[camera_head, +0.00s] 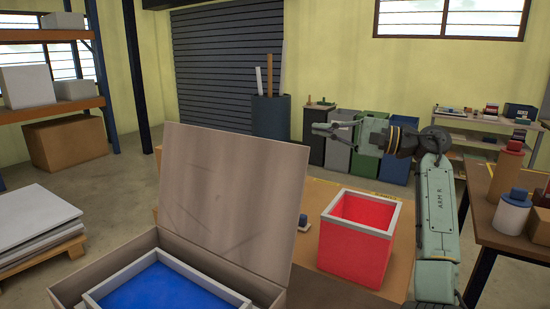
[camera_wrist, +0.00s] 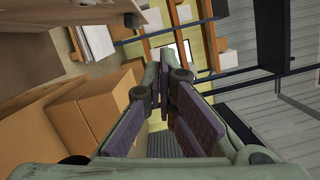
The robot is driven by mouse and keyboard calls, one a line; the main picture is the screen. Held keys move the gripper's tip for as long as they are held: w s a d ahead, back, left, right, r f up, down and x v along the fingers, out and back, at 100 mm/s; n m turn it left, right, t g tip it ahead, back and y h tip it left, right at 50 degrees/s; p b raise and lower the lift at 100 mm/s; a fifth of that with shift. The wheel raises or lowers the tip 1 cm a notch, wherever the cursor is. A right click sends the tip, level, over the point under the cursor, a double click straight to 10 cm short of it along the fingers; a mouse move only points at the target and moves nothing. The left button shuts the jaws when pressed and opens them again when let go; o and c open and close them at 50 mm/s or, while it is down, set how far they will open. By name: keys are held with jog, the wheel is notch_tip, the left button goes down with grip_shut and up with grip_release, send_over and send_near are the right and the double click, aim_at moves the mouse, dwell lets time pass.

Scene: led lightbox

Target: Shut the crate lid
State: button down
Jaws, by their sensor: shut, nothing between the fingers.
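The crate (camera_head: 200,262) is a grey-brown box at the bottom of the head view, cut off by the frame edge. Its lid (camera_head: 222,195) stands open, raised steeply along the crate's right and far side. A white-rimmed blue tray or bin (camera_head: 165,290) sits inside the crate. My gripper (camera_head: 318,129) is raised to the right of the lid, pointing left, and looks apart from it. In the wrist view my gripper's fingers (camera_wrist: 165,85) are closed together and empty. A brown panel at that view's upper left may be the lid; I cannot tell.
A red bin (camera_head: 355,250) with a white rim and a small dark blue object (camera_head: 303,222) stand right of the lid. A table with canisters (camera_head: 512,212) is at the right. A pallet of sheets (camera_head: 35,225) and shelving (camera_head: 50,85) are at the left.

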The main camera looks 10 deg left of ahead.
aim_at(271, 145)
notch_tip(271, 145, down, 5)
jog(key=b, duration=0.3)
jog(key=shift+s+a+r+p, duration=0.25)
jog(key=shift+s+a+p, duration=0.15)
jog(key=shift+a, duration=1.5)
jog(key=shift+s+a+r+p, duration=0.25)
jog(key=shift+s+a+p, duration=0.2)
jog(key=shift+a, duration=1.45)
jog(key=shift+s+a+r+p, duration=0.25)
jog(key=shift+s+a+p, duration=0.15)
jog(key=shift+a, duration=1.5)
jog(key=shift+s+a+b, duration=0.15)
jog(key=shift+s+b, duration=0.3)
jog(key=shift+b, duration=0.05)
jog(key=s+a+n+h+b, duration=0.1)
jog(key=s+a+n+b, duration=0.2)
jog(key=s, duration=0.5)
jog(key=s+a+f+n+b, duration=0.1)
jog(key=s+a+n+b, duration=0.2)
jog(key=s+b, duration=0.3)
jog(key=s+a+f+n+h+b, duration=0.1)
jog(key=s+a+n+b, duration=0.2)
jog(key=s, duration=0.8)
jog(key=shift+n+t+h+b, duration=0.3)
jog(key=shift+n+b, duration=0.2)
jog(key=shift+b, duration=0.45)
